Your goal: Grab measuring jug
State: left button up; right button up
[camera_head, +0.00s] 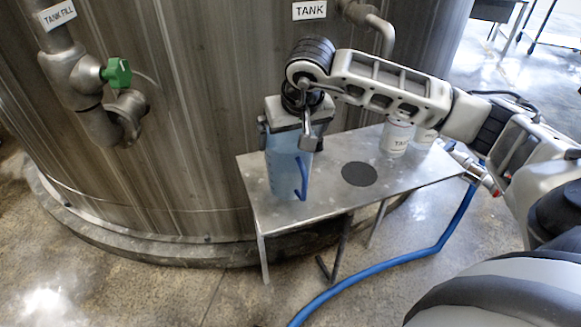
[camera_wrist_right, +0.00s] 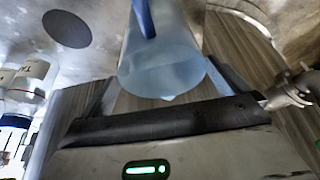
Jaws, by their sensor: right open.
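The measuring jug (camera_head: 284,172) is translucent pale blue with a darker blue handle (camera_head: 301,178). It stands upright on the small metal table (camera_head: 325,198), near its left end. My right gripper (camera_head: 288,132) points down over the top of the jug and is open, with a finger on each side of the rim. In the right wrist view the jug (camera_wrist_right: 165,68) lies between the two spread fingers (camera_wrist_right: 158,98). I cannot tell whether either finger touches it. My gripper hides the jug's top in the head view. My left gripper is not in view.
A dark round spot (camera_head: 359,174) marks the table right of the jug. White labelled containers (camera_head: 397,137) stand at the table's back right. The big metal tank (camera_head: 190,110) rises close behind, with a green-handled valve (camera_head: 117,73). A blue hose (camera_head: 400,260) runs along the floor.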

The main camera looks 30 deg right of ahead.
aim_at(289, 144)
jog(key=x, duration=0.4)
jog(key=shift+s+a, duration=0.1)
jog(key=c, duration=0.9)
jog(key=shift+c, duration=0.2)
